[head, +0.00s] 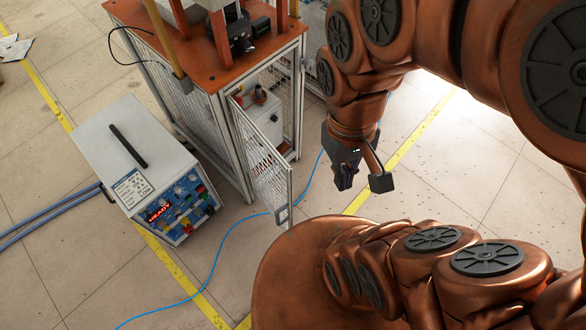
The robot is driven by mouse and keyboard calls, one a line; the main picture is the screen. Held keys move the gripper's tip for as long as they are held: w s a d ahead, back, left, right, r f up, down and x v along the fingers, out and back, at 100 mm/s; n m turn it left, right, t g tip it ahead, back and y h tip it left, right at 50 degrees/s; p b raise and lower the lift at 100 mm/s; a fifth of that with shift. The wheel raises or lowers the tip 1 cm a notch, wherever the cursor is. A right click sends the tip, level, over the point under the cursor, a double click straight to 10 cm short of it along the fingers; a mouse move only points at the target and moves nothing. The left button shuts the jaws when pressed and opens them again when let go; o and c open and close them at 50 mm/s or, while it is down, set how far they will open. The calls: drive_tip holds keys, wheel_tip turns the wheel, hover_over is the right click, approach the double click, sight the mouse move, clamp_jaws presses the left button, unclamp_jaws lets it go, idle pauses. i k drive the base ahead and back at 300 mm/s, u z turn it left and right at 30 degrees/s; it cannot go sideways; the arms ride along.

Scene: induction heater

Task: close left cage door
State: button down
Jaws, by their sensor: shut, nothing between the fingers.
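The left cage door (262,160) is a mesh panel in a light metal frame. It stands open, swung out from the front left post of the cage (218,130). A small latch plate (283,214) sits at the low outer corner of the door. My gripper (362,183) points down over the floor to the right of the door, apart from it. It is shut and empty. Its fingertips are small and dark in this view, and part of the hand is hidden by the arm's angle.
Inside the cage is a white unit (262,122). A grey power box (130,160) with a "READY" display stands left of the door. A blue cable (228,240) runs on the floor below the door. Free floor lies right of my gripper.

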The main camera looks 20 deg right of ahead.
sight(234, 107)
drive_tip(key=z, duration=0.4)
drive_tip(key=k, duration=1.05)
drive_tip(key=u, duration=1.85)
drive_tip(key=i, duration=0.5)
drive_tip(key=z, duration=0.05)
